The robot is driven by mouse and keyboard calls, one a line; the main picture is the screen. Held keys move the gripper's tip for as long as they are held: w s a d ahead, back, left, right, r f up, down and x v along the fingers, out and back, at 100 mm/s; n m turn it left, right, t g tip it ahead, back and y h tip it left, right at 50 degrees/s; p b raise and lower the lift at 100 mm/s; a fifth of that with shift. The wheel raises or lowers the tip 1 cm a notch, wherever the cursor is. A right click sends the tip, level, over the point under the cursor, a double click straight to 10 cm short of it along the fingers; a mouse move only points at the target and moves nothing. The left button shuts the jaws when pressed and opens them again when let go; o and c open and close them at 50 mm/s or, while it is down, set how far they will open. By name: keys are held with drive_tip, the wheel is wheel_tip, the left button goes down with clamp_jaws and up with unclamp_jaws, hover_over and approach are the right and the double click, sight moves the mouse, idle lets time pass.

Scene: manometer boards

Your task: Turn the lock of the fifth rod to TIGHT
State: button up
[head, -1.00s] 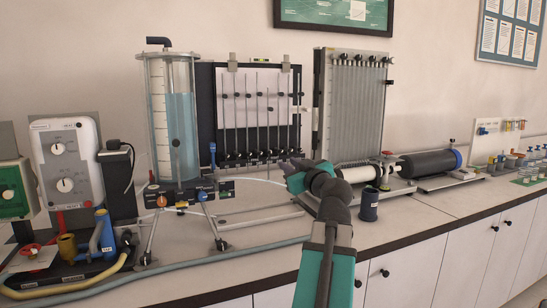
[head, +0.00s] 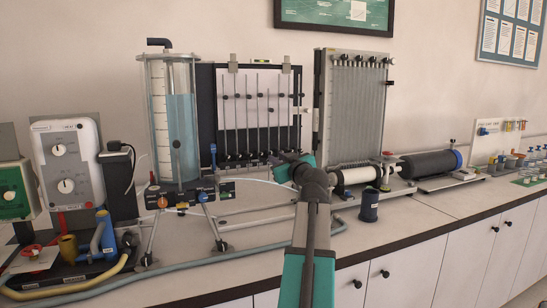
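The manometer board (head: 240,110) stands upright at the back of the bench, with a white sheet behind a row of thin vertical rods. Small dark locks (head: 240,158) sit in a row along its lower edge. Counted from the left, the fifth rod (head: 269,115) stands right of the board's middle. Its lock is too small to read, and any TIGHT marking is not legible. My gripper (head: 275,159) is at the board's lower edge, close in the picture to the locks right of the middle. Its fingers are too small and hidden to judge; contact cannot be told.
A water cylinder (head: 180,120) on a tripod stands left of the board. A taller tube panel (head: 355,110) stands to the right. A dark cup (head: 369,206) and a horizontal cylinder (head: 430,163) are on the bench. A hose (head: 190,264) runs along the front.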

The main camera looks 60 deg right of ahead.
sight(272, 154)
drive_tip(key=shift+x, duration=1.95)
